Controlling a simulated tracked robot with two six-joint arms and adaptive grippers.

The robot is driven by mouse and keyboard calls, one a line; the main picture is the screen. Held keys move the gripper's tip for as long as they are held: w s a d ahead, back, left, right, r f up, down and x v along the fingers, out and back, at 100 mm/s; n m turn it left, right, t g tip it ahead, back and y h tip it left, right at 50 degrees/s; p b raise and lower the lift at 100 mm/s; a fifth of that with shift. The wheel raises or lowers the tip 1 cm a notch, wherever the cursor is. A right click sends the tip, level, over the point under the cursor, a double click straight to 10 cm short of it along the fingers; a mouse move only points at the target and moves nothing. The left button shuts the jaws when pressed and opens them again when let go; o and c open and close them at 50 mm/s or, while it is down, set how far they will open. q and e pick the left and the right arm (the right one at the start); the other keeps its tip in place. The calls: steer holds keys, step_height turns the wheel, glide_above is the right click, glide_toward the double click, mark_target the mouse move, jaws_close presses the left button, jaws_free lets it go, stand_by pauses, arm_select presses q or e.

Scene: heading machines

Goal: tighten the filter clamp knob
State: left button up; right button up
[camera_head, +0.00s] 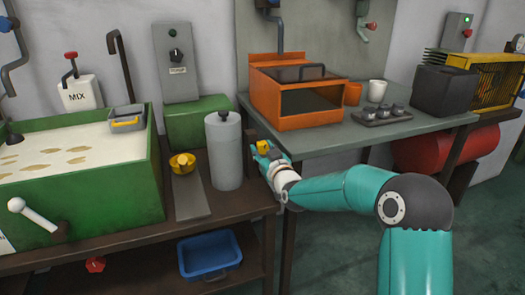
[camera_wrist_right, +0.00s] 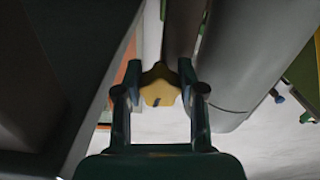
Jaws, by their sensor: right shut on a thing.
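The filter clamp knob (camera_head: 263,147) is yellow and star-shaped, beside the grey filter cylinder (camera_head: 225,150) on its right side. My right gripper (camera_head: 266,150) is shut on the knob. In the right wrist view the knob (camera_wrist_right: 160,85) sits between the two dark fingertips (camera_wrist_right: 161,84), with its lobed face towards the camera and a small dark mark on it. The grey cylinder (camera_wrist_right: 262,60) also shows there, to the right of the fingers. The knob's mount is mostly hidden behind the gripper. My left gripper is not in view.
A second yellow knob-like piece (camera_head: 183,162) is on the left bench, near a flat grey plate (camera_head: 192,195). The grey-topped table (camera_head: 340,140) with an orange box (camera_head: 285,107) is close to the right of my gripper. A blue bin (camera_head: 209,256) is below.

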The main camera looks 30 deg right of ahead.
steer(key=shift+f+n+b, duration=0.15)
steer(key=shift+n+b, duration=0.55)
steer(key=shift+n, duration=0.7)
steer(key=o, duration=0.9)
steer(key=v, duration=1.2)
